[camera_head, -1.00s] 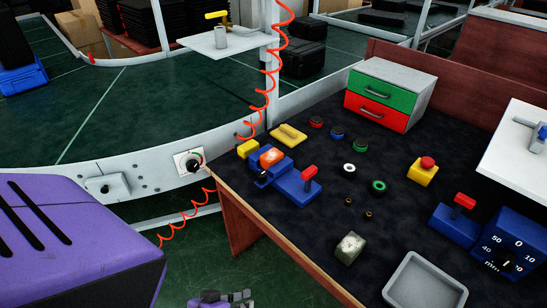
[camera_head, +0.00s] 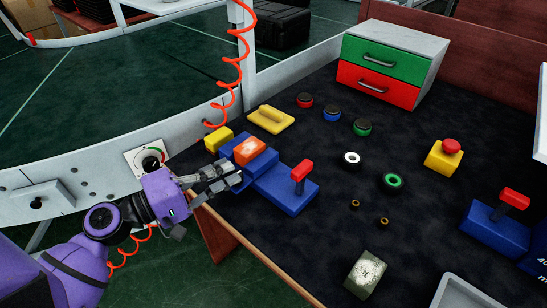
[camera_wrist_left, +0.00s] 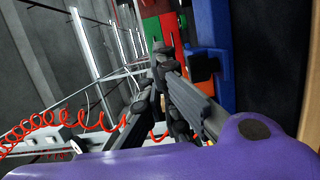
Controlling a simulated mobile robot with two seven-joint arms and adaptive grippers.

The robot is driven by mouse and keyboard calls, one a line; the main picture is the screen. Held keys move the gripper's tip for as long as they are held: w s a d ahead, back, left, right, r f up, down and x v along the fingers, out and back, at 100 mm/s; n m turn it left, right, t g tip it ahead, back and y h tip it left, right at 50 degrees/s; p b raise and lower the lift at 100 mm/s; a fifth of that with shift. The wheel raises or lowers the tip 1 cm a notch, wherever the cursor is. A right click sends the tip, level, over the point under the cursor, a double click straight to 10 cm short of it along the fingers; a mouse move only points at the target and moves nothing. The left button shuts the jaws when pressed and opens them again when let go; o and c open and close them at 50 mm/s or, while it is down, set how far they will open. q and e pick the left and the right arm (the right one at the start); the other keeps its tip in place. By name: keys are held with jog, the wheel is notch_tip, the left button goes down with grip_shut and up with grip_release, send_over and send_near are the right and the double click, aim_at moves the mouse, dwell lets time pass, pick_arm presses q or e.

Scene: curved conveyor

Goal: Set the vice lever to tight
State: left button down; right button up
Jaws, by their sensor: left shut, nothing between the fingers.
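The blue vice (camera_head: 266,161) stands near the left edge of the dark bench top, with an orange block (camera_head: 249,150) with a pale mark on it. A red-handled lever (camera_head: 302,170) stands upright on the blue base at its right. My left gripper (camera_head: 236,177) is shut and empty at the front left side of the vice, hiding part of it. Whether it touches the vice I cannot tell. In the left wrist view, the gripper (camera_wrist_left: 162,52) is beside blue vice parts (camera_wrist_left: 218,50). My right gripper is out of view.
A second red-handled lever on a blue box (camera_head: 497,227) and a yellow box with a red button (camera_head: 443,157) are at the right. Several ring-shaped parts lie mid-bench. A yellow block (camera_head: 219,139) is behind the vice. A red coiled cable (camera_head: 236,70) hangs at the left.

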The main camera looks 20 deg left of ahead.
aim_at(301, 180)
pick_arm(q)
jog(key=x, duration=0.3)
jog(key=p+x, duration=0.1)
jog(key=x, duration=0.3)
jog(key=r+p+x, duration=0.1)
jog(key=x, duration=0.2)
jog(key=shift+w+d, duration=0.1)
jog(key=shift+w, duration=0.05)
jog(key=d+p, duration=0.1)
jog(key=s+d, duration=0.1)
jog(key=d, duration=0.1)
jog(key=shift+s+f+p, duration=0.1)
jog(key=shift+s+p, duration=0.1)
jog(key=shift+p, duration=0.2)
jog(key=shift+s+d+f, duration=0.1)
jog(key=shift+d, duration=0.25)
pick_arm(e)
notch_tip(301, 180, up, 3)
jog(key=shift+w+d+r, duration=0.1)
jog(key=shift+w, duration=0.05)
